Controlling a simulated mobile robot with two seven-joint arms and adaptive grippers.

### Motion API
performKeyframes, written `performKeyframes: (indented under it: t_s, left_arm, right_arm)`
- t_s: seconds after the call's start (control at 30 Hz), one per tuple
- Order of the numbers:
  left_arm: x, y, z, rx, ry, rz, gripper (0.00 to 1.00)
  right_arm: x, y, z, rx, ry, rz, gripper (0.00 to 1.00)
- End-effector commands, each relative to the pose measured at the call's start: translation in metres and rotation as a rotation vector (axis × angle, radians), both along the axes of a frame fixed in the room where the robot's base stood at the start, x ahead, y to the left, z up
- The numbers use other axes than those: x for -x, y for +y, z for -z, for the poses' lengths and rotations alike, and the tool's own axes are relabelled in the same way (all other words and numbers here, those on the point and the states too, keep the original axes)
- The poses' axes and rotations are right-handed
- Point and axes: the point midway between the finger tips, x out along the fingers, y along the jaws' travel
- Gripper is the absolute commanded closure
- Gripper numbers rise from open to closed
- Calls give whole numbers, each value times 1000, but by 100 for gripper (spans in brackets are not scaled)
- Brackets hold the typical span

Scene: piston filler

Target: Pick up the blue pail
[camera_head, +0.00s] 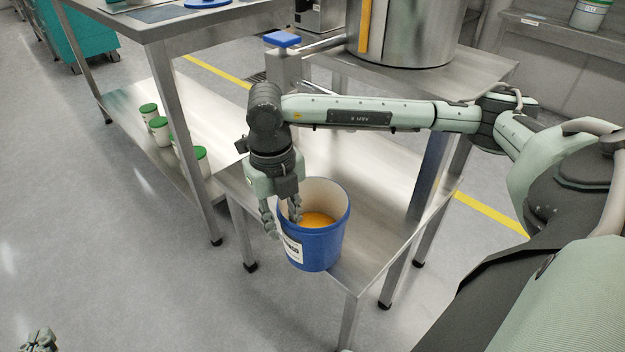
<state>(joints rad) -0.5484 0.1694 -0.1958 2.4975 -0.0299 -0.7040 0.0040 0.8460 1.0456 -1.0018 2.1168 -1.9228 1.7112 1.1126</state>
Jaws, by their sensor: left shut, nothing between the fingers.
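The blue pail (318,247) stands upright on the low steel table, near its front edge. It has a white inside, a white label and orange contents (318,219). My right gripper (283,220) points down over the pail's left rim. One finger is outside the wall and the other is inside the pail. The fingers are spread, with a gap visible between them, and I see no firm contact with the wall. My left gripper (38,341) shows only partly at the bottom left corner, far from the pail, shut and empty.
The low steel table (385,225) holds the pail. A large steel vessel (405,35) stands behind it. Several green-lidded white jars (159,130) stand on a shelf at the left. A table leg (185,135) rises beside them. The floor at lower left is clear.

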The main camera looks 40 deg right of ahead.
Motion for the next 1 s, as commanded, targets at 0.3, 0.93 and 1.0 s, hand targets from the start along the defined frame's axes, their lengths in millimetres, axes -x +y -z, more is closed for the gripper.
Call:
performKeyframes:
  t_s: [0.3, 0.93, 1.0]
  left_arm:
    - [-3, -8, -12, 25, -57, 15, 100]
    - [-3, -8, -11, 24, -55, 15, 100]
    - [-3, -8, -11, 24, -54, 15, 100]
  right_arm:
    - [1, -1, 27, -1, 0, 0, 73]
    - [1, -1, 27, -1, 0, -1, 100]
    - [1, -1, 27, -1, 0, -1, 100]
